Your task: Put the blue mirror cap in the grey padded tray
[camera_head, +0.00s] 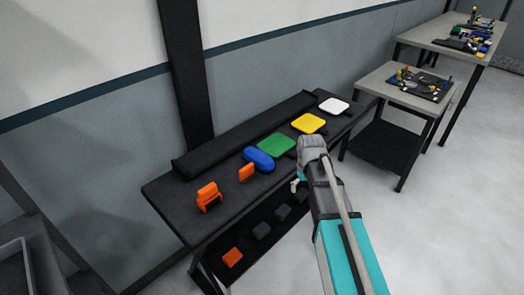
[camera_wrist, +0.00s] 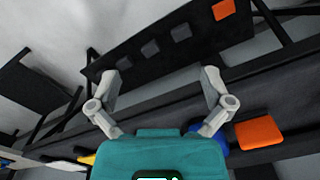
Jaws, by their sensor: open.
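The blue mirror cap (camera_head: 258,159) lies on the black workbench (camera_head: 172,190), between a green pad and an upright orange piece. In the wrist view a blue part of it (camera_wrist: 222,140) shows behind the right finger. My gripper (camera_wrist: 161,75) is open and empty, its two fingers spread wide. In the head view my gripper (camera_head: 298,182) is at the bench's front edge, right of the blue cap and apart from it, partly hidden by my arm. A grey tray-like container (camera_head: 12,247) is cut off at the lower left; I cannot tell whether it is padded.
On the bench are an orange holder (camera_head: 209,197), the orange piece (camera_head: 247,172), green (camera_head: 276,144), yellow (camera_head: 308,123) and white (camera_head: 334,106) pads. A lower shelf (camera_head: 262,237) holds an orange block and several dark ones. Grey tables (camera_head: 385,75) with small items stand right.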

